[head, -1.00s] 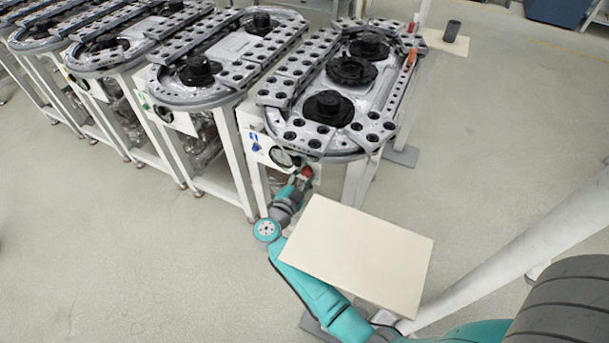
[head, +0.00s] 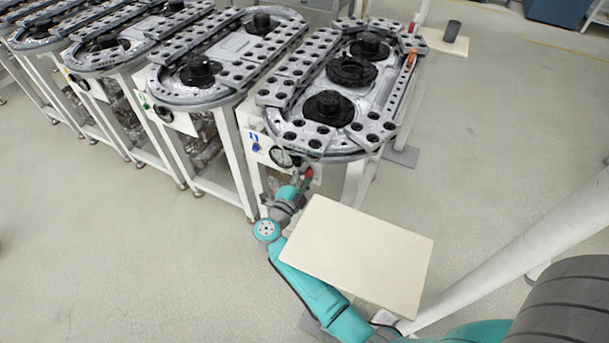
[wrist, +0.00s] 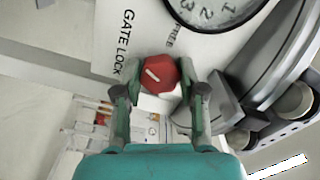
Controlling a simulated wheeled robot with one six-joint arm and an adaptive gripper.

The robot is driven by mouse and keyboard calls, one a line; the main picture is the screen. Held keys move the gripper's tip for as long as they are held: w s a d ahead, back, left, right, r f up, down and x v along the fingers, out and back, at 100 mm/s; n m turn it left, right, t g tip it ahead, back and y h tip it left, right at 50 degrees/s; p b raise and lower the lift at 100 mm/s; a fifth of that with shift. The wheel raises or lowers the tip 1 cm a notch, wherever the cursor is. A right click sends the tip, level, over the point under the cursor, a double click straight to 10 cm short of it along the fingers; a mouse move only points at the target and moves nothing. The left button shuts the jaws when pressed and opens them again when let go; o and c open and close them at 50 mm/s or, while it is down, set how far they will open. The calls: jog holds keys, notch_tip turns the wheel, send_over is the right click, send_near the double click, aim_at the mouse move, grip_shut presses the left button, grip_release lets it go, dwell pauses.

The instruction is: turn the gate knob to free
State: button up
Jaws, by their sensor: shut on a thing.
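The gate knob (wrist: 159,74) is red with a white pointer line, on a white panel (wrist: 110,40) printed GATE LOCK and FREE. In the wrist view its line is slanted and lies between the two printed words, not squarely at either. My gripper (wrist: 160,85) has its two fingers on either side of the knob, closed on it. In the head view the knob (head: 309,173) is a small red spot at the front of the nearest ring track (head: 345,88), with my gripper (head: 303,179) at it, partly hidden by my arm.
A round dial gauge (wrist: 215,8) is beside the knob, and a blue switch (head: 256,147) sits left on the same panel. A pale board (head: 358,255) is just right of my arm. More ring tracks stand to the left. The floor in front is clear.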

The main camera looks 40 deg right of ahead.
jog(key=m, duration=1.2)
jog(key=shift+m, duration=0.3)
dwell(0.4)
jog(key=o, duration=1.2)
jog(key=shift+c, duration=0.2)
jog(key=v, duration=1.2)
